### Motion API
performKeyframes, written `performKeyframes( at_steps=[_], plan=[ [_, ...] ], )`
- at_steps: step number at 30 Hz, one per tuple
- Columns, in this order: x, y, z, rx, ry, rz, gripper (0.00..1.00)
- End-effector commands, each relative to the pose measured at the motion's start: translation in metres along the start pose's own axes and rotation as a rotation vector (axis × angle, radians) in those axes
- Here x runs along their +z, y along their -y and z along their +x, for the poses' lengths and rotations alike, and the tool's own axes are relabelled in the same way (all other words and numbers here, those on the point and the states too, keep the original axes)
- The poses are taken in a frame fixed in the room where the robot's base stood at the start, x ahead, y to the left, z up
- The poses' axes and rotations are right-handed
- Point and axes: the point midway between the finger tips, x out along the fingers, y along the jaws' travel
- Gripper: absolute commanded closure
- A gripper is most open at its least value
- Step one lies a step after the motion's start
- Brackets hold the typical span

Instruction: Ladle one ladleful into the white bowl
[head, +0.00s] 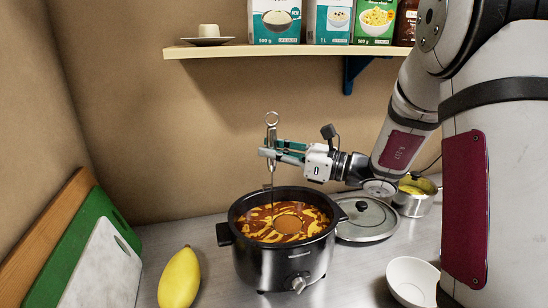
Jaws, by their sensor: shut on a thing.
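My gripper (267,154) is shut on the upright handle of a metal ladle (271,121), above the slow cooker. The ladle's lower end reaches down to the orange-brown soup (258,223) in the black slow cooker (284,264). A round patch shows in the middle of the soup; I cannot tell whether it is the ladle's bowl. The white bowl (409,278) stands on the counter at the lower right, right of the cooker. My arm hides part of its right side.
A lid (366,219) lies behind and right of the cooker, near a metal pot (413,199) with yellow contents. A yellow fruit (180,279) lies at left by cutting boards (104,266). A shelf (300,50) with packages hangs above.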

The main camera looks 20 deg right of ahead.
Motion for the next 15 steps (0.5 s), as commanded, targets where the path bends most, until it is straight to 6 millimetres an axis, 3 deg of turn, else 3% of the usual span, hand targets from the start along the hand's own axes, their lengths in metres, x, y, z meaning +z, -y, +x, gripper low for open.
performKeyframes(
  at_steps=[15],
  plan=[
    [0.049, -0.001, 0.003, 0.002, 0.002, -0.002, 1.00]
  ],
)
